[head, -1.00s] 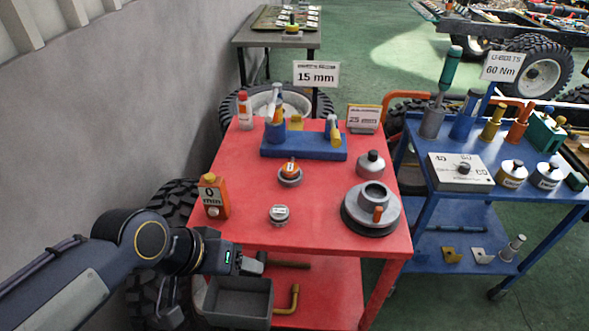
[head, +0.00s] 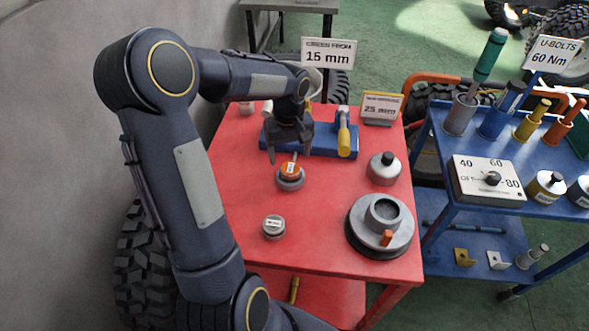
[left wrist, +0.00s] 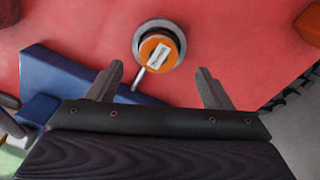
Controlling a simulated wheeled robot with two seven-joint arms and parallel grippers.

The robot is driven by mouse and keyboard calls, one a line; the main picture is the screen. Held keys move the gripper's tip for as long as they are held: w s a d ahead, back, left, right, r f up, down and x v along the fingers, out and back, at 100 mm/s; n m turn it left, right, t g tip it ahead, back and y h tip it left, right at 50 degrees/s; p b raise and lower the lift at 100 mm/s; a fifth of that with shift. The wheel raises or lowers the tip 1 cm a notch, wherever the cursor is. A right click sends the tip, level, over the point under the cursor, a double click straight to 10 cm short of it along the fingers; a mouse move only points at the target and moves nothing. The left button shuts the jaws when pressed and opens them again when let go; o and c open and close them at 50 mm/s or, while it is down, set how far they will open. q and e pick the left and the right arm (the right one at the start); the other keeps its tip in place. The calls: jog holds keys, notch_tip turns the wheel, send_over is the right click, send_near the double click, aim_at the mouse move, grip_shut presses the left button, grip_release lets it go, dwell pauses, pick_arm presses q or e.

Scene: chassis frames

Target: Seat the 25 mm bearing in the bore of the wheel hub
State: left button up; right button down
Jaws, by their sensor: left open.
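The wheel hub (head: 365,238), a grey flanged disc with a raised open bore and an orange tab, sits at the red cart's front right. A small grey round piece with a white label (head: 273,228) stands at the front left. A round piece with an orange labelled top and a thin rod (head: 290,176) lies behind it; it also shows in the left wrist view (left wrist: 158,52). I cannot tell which piece is the 25 mm bearing. My left gripper (head: 287,155) is open and empty, its fingers just behind the orange-topped piece. My right gripper is out of view.
A blue block (head: 330,148) holding a yellow-handled tool (head: 344,140) lies at the cart's back. A grey knobbed weight (head: 383,170) stands at the right. A 25 mm sign (head: 381,107) is behind. A blue cart (head: 440,185) stands right. The red cart's middle is clear.

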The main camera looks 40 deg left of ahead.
aim_at(291, 169)
pick_arm(q)
notch_tip(291, 169, down, 5)
jog(key=shift+d+f, duration=0.1)
jog(key=shift+d, duration=0.05)
jog(key=shift+c, duration=0.4)
jog(key=c, duration=1.2)
jog(key=shift+c, duration=0.4)
jog(key=shift+r, duration=0.2)
